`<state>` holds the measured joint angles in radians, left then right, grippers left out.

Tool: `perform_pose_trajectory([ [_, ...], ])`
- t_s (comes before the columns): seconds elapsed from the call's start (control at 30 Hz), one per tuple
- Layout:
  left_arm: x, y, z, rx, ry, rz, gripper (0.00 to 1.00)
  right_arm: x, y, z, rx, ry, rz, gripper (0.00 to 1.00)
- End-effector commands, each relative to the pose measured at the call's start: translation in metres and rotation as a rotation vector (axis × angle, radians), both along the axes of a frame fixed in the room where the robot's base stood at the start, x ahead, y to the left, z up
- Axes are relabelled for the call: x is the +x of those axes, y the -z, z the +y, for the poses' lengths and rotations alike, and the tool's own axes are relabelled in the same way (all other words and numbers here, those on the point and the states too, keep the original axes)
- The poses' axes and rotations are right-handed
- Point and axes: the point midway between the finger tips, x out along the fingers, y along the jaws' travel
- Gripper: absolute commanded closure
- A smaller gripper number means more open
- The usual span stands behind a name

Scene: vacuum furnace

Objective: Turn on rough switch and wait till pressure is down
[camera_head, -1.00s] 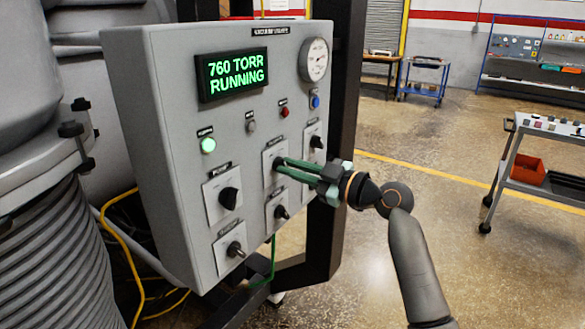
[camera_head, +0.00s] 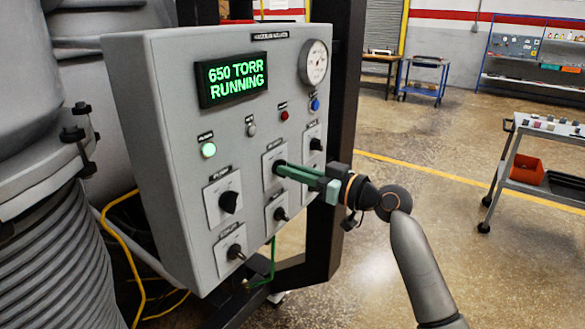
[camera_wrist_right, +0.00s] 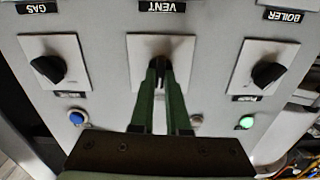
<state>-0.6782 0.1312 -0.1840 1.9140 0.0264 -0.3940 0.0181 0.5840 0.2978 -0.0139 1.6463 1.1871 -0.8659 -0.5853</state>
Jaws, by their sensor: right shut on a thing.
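The grey control panel (camera_head: 167,140) stands left of my right arm. Its green display (camera_head: 233,78) reads 650 TORR RUNNING. A round white gauge (camera_head: 314,63) is at the panel's top right. My right gripper (camera_head: 278,169) is shut on the upper middle black knob, and its green fingers cover most of it. The right wrist view shows this knob (camera_wrist_right: 159,72) between the fingertips. Its own label is too small or hidden to read. The green lamp (camera_head: 208,150) at the panel's left is lit. My left gripper is out of view.
Other black knobs sit close by on the panel, among them the upper left knob (camera_head: 229,201) and lower middle knob (camera_head: 280,213). A yellow cable (camera_head: 128,246) hangs at the left. A cart (camera_head: 540,165) stands at the right, with open floor between.

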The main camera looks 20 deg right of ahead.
Motion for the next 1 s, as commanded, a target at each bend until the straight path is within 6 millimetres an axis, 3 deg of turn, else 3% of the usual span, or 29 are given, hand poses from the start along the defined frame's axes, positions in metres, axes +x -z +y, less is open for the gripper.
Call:
perform_pose_trajectory([
  [0.5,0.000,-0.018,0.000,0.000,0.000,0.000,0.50,0.001,0.000,-0.001,0.298,0.000,0.235,1.00],
  [1.0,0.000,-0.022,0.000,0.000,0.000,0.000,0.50,0.001,0.000,-0.001,0.376,0.000,0.293,1.00],
])
